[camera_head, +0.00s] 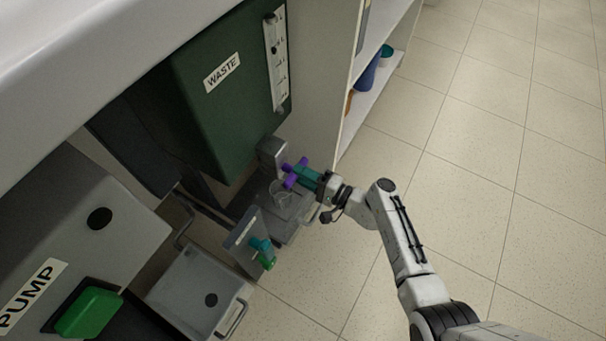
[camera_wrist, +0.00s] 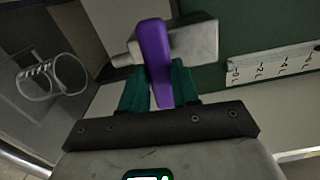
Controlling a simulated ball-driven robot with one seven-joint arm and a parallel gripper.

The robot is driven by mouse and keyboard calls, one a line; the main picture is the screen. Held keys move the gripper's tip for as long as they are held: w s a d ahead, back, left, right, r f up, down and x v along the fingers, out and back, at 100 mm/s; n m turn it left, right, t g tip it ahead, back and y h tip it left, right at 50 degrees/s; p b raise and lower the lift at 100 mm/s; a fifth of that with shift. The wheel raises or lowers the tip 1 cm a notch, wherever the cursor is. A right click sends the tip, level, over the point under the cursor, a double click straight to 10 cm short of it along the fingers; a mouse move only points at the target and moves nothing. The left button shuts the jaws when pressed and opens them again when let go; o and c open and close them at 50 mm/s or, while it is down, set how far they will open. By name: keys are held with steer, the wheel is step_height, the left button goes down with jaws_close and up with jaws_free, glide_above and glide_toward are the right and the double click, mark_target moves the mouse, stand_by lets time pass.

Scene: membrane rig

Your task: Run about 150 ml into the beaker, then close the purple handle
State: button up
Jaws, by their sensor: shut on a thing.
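The purple handle (camera_wrist: 155,55) is on a grey valve block (camera_wrist: 195,40) beneath the green WASTE tank (camera_head: 200,90). My gripper (camera_wrist: 160,88) has its teal fingers shut on the purple handle. In the head view my gripper (camera_head: 303,176) reaches the handle (camera_head: 290,181) from the right. The clear beaker (camera_head: 281,199) stands on a grey shelf below the valve.
A level scale (camera_head: 277,62) runs down the tank's side. A small plate with a teal and green valve (camera_head: 265,254) stands in front of the beaker. The PUMP box (camera_head: 85,235) and a grey tray (camera_head: 200,290) are at lower left. Open floor lies to the right.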

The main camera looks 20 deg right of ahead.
steer(key=shift+m, duration=1)
steer(key=shift+f+m+p, duration=0.1)
steer(key=shift+m+p, duration=0.4)
steer(key=shift+m, duration=0.9)
